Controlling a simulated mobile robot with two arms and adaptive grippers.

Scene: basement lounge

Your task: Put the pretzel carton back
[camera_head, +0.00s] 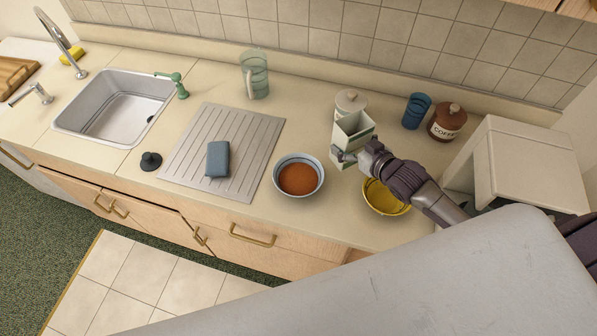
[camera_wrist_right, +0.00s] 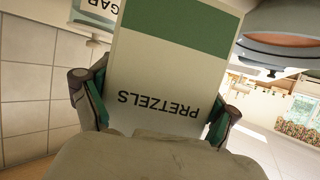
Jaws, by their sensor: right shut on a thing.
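The pretzel carton (camera_head: 351,134) is white with a green band and has an open top in the head view. My right gripper (camera_head: 345,157) is shut on it and holds it above the back right part of the counter. In the right wrist view the word PRETZELS reads upside down on the carton (camera_wrist_right: 165,75), between the fingers of my right gripper (camera_wrist_right: 155,112). The carton's base is partly hidden by the gripper, so I cannot tell whether it touches the counter. My left gripper is in neither view.
Close by are a bowl of reddish-brown contents (camera_head: 299,180), a yellow bowl (camera_head: 374,203) partly under my arm, a pale lidded jar (camera_head: 350,101), a blue cup (camera_head: 416,111), a coffee jar (camera_head: 447,122) and a white open-fronted box (camera_head: 530,146). The drainboard (camera_head: 187,165) lies left.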

